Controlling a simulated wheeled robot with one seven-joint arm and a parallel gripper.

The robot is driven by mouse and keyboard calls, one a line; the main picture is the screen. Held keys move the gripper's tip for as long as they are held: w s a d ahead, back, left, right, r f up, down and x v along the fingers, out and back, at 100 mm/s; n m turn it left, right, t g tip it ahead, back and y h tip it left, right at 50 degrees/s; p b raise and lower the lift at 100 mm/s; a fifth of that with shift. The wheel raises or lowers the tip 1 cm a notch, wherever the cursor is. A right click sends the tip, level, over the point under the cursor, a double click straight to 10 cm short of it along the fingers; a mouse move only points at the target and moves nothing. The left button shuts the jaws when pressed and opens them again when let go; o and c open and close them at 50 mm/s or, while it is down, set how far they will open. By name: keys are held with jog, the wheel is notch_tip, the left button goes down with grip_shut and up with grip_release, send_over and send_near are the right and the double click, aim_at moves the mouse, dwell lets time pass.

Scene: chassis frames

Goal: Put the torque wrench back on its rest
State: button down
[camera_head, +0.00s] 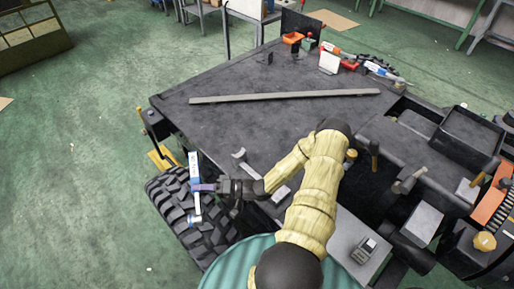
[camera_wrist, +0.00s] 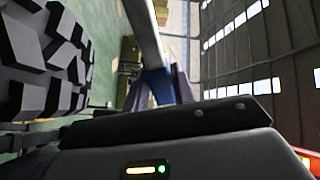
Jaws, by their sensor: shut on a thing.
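The torque wrench (camera_head: 194,168) is a slim blue and silver tool, seen beside the workbench's left side, over the big black tyre. My gripper (camera_head: 207,187) is shut on it around the middle of its length. In the head view the tool runs nearly up and down the picture. In the wrist view its silver shaft (camera_wrist: 146,35) runs up from a blue part (camera_wrist: 157,88) between my gripper's fingers (camera_wrist: 172,86). I cannot pick out the rest for certain in either view.
The dark workbench (camera_head: 240,125) carries a long grey bar (camera_head: 285,97) and an open-end spanner (camera_head: 240,157). Small tools and a white block (camera_head: 329,62) stand at its far right. The black tyre (camera_head: 170,197) lies below the wrench. Green floor is clear at the left.

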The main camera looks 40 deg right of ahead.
jog(key=shift+s+a+f+n+g, duration=0.1)
jog(key=shift+s+f+n+g, duration=0.1)
jog(key=shift+f+n+g, duration=0.1)
jog(key=s+d+f+n+g+h+p, duration=0.35)
jog(key=d+g+h+p, duration=0.2)
jog(key=d+h, duration=0.3)
jog(key=w+d+r+g+h+p, duration=0.2)
jog(key=d+r+h, duration=0.4)
jog(key=d+r, duration=0.4)
jog(key=w+d, duration=0.1)
jog(key=d, duration=0.3)
jog(key=shift+d+p, duration=0.25)
jog(key=shift+p, duration=0.1)
jog(key=shift+w+a+f+g+h, duration=0.1)
jog(key=shift+w+g+h, duration=0.05)
jog(key=shift+g+h, duration=0.1)
